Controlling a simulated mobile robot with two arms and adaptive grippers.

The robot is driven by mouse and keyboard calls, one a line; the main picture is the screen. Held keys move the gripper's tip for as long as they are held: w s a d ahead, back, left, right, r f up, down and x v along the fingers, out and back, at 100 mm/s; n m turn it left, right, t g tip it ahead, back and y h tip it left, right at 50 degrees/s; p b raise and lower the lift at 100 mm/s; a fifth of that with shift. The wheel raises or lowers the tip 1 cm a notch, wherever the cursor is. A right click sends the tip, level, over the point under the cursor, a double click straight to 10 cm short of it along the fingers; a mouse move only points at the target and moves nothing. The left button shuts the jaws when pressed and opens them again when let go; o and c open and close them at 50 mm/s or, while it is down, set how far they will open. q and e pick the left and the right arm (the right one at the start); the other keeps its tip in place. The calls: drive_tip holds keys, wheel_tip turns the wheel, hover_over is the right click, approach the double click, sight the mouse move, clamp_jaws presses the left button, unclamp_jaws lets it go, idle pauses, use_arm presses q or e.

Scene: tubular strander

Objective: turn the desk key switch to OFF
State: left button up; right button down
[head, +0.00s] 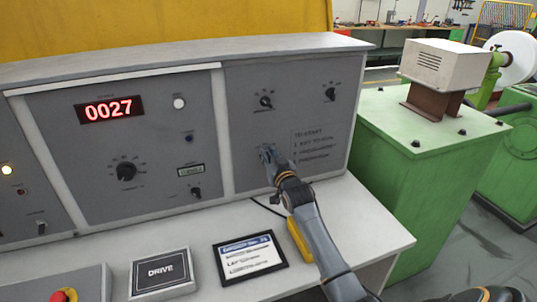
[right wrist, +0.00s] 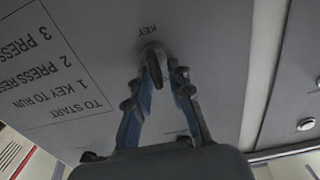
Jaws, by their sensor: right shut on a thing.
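The desk key switch (right wrist: 151,49) shows in the right wrist view as a round metal barrel on the grey panel, beside an upside-down KEY label. My right gripper (right wrist: 163,76) has its fingertips at the switch and is shut on the key. The key itself is mostly hidden between the fingertips, so its turn position cannot be read. In the head view my right gripper (head: 267,154) reaches the lower part of the right panel (head: 245,125) and covers the switch. My left gripper is in neither view.
A start instruction label (head: 316,147) is right of the gripper. Two knobs (head: 266,102) (head: 330,94) sit above. A framed card (head: 249,257), a DRIVE box (head: 161,272) and a red stop button (head: 60,296) are on the desk. A green machine (head: 420,160) stands at the right.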

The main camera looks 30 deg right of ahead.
drive_tip(key=shift+a+n, duration=0.1)
drive_tip(key=shift+n, duration=0.5)
drive_tip(key=n, duration=0.5)
drive_tip(key=a+n, duration=0.1)
drive_tip(key=n, duration=0.1)
drive_tip(key=shift+w+f+n+p, duration=0.1)
drive_tip(key=shift+f+n+p, duration=0.2)
drive_tip(key=shift+f, duration=0.05)
drive_tip(key=c, duration=1.5)
unclamp_jaws()
